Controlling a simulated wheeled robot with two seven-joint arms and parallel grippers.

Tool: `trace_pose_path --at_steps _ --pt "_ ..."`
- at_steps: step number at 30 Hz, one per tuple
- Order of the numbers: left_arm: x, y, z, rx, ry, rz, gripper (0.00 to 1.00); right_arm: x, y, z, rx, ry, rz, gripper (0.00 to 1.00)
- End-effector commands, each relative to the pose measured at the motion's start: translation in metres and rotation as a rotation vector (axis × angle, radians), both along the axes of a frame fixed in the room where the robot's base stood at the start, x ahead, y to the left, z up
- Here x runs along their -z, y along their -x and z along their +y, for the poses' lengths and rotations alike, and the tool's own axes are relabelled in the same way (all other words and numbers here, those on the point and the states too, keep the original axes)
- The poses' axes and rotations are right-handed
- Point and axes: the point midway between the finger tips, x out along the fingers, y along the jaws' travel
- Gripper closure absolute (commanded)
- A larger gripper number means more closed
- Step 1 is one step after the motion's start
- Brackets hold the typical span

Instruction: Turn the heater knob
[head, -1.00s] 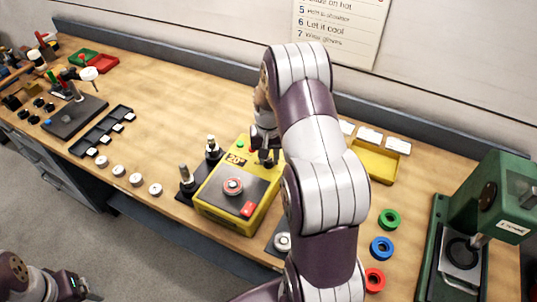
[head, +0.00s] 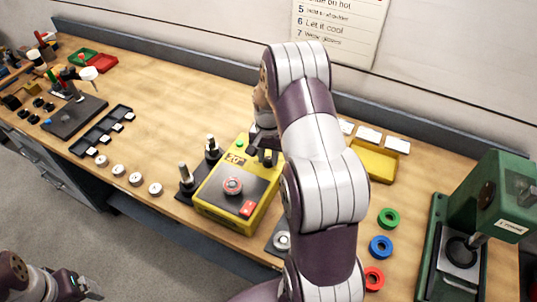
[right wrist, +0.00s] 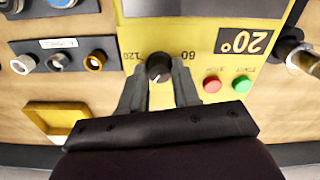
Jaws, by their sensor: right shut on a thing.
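The heater is a yellow box (head: 218,213) at the middle of the bench, with a dark top plate, a display reading 20° (right wrist: 243,41) and red and green buttons. Its black knob (right wrist: 159,67) has a white pointer mark and sits between printed numbers 120 and 60 in the right wrist view. My right gripper (head: 260,157) is over the heater's back part, its two fingers shut on the knob from both sides. In the head view, the knob is hidden by my gripper. My left gripper (head: 84,288) is low at the left, off the bench; its jaws are too small to judge.
A yellow tray (head: 376,161), coloured rings (head: 381,246) and a green press (head: 503,207) are to the right.

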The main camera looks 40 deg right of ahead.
Motion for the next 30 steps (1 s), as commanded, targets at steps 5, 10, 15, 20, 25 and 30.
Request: trace_pose_path --at_steps 5,10,15,20,25,30 --pt "0.001 0.0 0.0 0.0 0.0 0.0 0.17 0.005 0.005 0.003 -0.001 -0.009 0.017 0.63" --pt "0.001 0.0 0.0 0.0 0.0 0.0 0.17 0.003 0.003 0.002 -0.001 -0.006 0.011 0.44" --pt "0.001 0.0 0.0 0.0 0.0 0.0 0.17 0.002 0.002 0.001 -0.001 -0.004 0.007 0.44" --pt "0.008 0.0 0.0 0.0 0.0 0.0 0.17 -0.019 0.0 0.0 -0.001 0.0 0.0 0.44" --pt "0.019 0.0 0.0 0.0 0.0 0.0 0.17 -0.065 0.0 0.001 -0.001 -0.001 0.001 0.44" --pt "0.012 0.0 0.0 0.0 0.0 0.001 0.17 -0.112 0.002 0.002 -0.002 -0.004 0.007 0.44"
